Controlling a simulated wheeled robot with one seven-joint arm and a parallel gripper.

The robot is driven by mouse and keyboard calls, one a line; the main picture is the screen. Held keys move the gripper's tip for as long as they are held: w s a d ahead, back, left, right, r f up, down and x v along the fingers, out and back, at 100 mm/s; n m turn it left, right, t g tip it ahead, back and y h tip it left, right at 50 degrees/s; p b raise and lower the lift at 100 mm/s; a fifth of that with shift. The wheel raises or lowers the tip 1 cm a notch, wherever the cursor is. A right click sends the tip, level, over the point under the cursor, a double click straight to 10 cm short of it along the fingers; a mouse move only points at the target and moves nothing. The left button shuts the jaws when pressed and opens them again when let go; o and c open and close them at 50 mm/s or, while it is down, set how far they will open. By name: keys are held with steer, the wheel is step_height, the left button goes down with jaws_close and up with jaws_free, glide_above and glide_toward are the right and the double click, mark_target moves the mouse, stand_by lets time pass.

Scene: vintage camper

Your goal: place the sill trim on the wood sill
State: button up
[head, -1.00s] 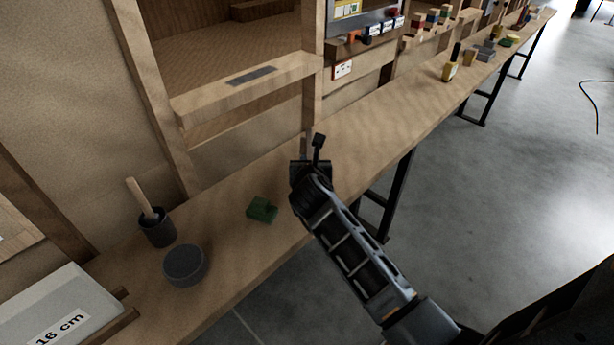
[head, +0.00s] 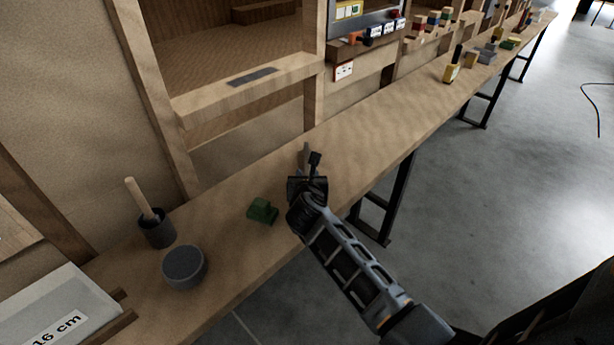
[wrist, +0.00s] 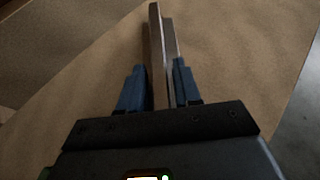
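In the head view the trim (head: 305,153) sticks up just beyond my gripper (head: 306,176), over the long workbench. The gripper hides its lower part. I cannot tell whether the trim touches the bench. The wood sill (head: 210,100) is the horizontal beam in the wall frame, up and to the left of my gripper. A dark grey strip (head: 252,76) lies on its top.
On the workbench (head: 365,140), a green block (head: 262,211), a dark round container (head: 184,267) and a cup with a wooden handle (head: 157,229) stand left of my gripper. An upright post (head: 313,70) bounds the sill's right end.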

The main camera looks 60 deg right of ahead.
steer(key=shift+o, duration=1.1)
